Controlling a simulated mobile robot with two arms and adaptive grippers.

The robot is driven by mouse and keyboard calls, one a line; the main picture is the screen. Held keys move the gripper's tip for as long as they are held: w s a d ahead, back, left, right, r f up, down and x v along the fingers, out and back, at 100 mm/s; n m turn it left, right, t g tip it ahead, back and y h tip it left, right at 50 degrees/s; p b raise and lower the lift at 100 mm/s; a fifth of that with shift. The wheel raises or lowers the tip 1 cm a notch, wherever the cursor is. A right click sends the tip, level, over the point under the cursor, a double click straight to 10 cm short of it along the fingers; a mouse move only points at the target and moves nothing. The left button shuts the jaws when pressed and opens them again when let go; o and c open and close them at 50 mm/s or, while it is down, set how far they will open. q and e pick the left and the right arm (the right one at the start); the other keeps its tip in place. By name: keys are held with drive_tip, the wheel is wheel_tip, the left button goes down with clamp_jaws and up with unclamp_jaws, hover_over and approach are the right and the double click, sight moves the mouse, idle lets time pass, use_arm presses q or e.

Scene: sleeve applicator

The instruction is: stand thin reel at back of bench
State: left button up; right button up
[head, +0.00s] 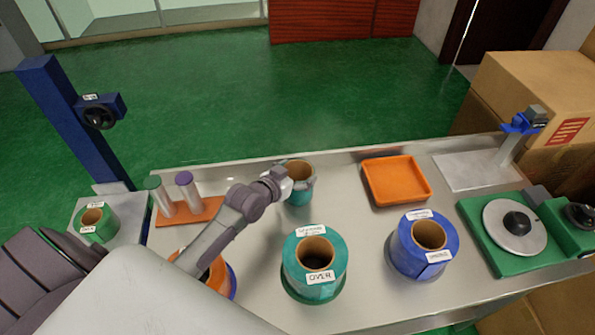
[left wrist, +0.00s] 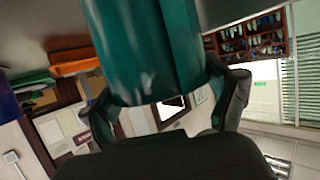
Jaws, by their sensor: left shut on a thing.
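The thin reel (head: 300,196) is a narrow teal roll with a brown core. It is upright near the back edge of the bench (head: 350,220), left of the orange tray. My left gripper (head: 299,181) is shut on it from the left side. In the left wrist view the teal reel (left wrist: 145,50) fills the space between the two fingers (left wrist: 165,98). I cannot tell whether its base touches the bench. My right gripper is in neither view.
A wide teal reel (head: 314,283), a blue reel (head: 405,258) and a partly hidden orange-and-blue reel stand nearer the front. An orange tray (head: 428,186) lies at right. An orange base with two posts (head: 205,212) is at left, a green turntable machine (head: 480,235) at far right.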

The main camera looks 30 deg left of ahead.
use_arm(q)
drive_tip(key=shift+f, duration=0.1)
drive_tip(key=o, duration=1.1)
drive_tip(key=shift+c, duration=0.2)
drive_tip(key=shift+s, duration=0.1)
drive_tip(key=v, duration=1.2)
drive_tip(key=shift+b, duration=0.35)
